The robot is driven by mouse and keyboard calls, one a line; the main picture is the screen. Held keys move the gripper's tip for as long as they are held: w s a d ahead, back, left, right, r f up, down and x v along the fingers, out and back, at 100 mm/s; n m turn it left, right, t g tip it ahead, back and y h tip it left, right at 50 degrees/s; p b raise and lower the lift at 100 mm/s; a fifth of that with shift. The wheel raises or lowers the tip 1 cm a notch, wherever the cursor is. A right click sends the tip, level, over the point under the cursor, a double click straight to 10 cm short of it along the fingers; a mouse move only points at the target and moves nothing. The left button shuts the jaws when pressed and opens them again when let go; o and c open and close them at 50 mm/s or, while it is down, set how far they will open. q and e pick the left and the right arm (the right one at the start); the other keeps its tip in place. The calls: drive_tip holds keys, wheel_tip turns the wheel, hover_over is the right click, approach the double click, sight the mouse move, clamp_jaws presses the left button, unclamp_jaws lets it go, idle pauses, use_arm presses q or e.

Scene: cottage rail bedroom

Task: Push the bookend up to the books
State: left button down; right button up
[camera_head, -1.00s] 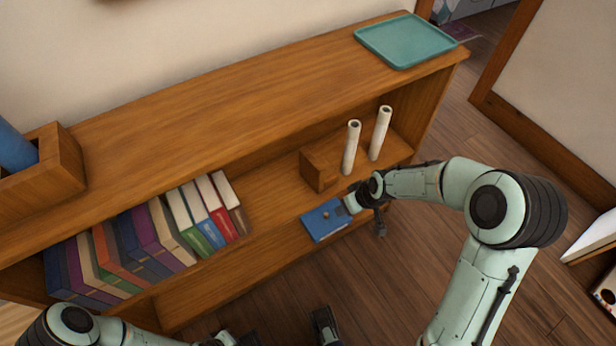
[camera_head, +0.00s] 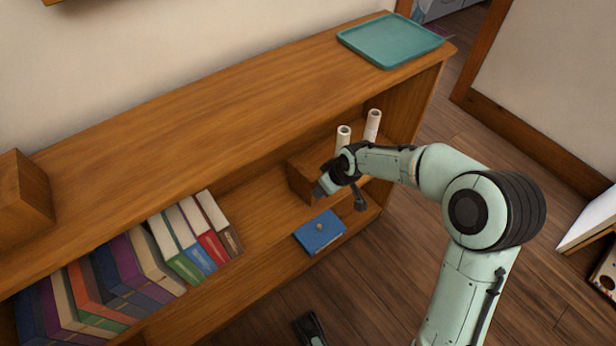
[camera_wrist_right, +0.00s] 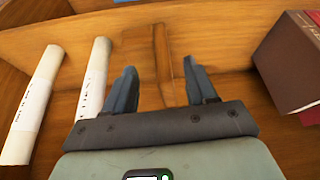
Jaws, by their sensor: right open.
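The bookend (camera_head: 300,180) is a brown wooden block on the shelf, right of the books and apart from them; my right arm partly covers it. In the right wrist view its upright wooden edge (camera_wrist_right: 165,65) shows between my open fingers. My right gripper (camera_head: 325,188) is at the bookend in the head view; its fingers also show in the wrist view (camera_wrist_right: 160,85). I cannot tell if they touch it. A dark part of my left gripper (camera_head: 310,328) shows at the bottom edge.
Two white rolls (camera_head: 372,125) stand just behind and right of the bookend. A teal tray (camera_head: 390,40) is on top. Shelf floor between books and bookend (camera_head: 262,205) is clear.

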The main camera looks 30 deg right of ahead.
sight(303, 171)
drive_tip(key=w, duration=0.4)
drive_tip(key=shift+a+f+b, duration=0.15)
drive_tip(key=shift+a+b, duration=0.25)
drive_tip(key=w, duration=0.3)
drive_tip(key=w+b, duration=0.1)
drive_tip(key=shift+w+a, duration=0.3)
drive_tip(key=shift+a, duration=0.1)
drive_tip(key=b+x, duration=0.1)
drive_tip(key=x, duration=0.2)
drive_tip(key=shift+f, duration=0.3)
drive_tip(key=shift+w+f, duration=0.25)
drive_tip(key=shift+f, duration=0.25)
use_arm(q)
drive_tip(key=s+a+f+g, duration=0.1)
drive_tip(key=s+f, duration=0.2)
drive_tip(key=f, duration=0.2)
drive_tip(key=shift+s+a+f, duration=0.25)
drive_tip(key=shift+s, duration=0.1)
use_arm(e)
drive_tip(key=shift+c, duration=0.3)
clamp_jaws()
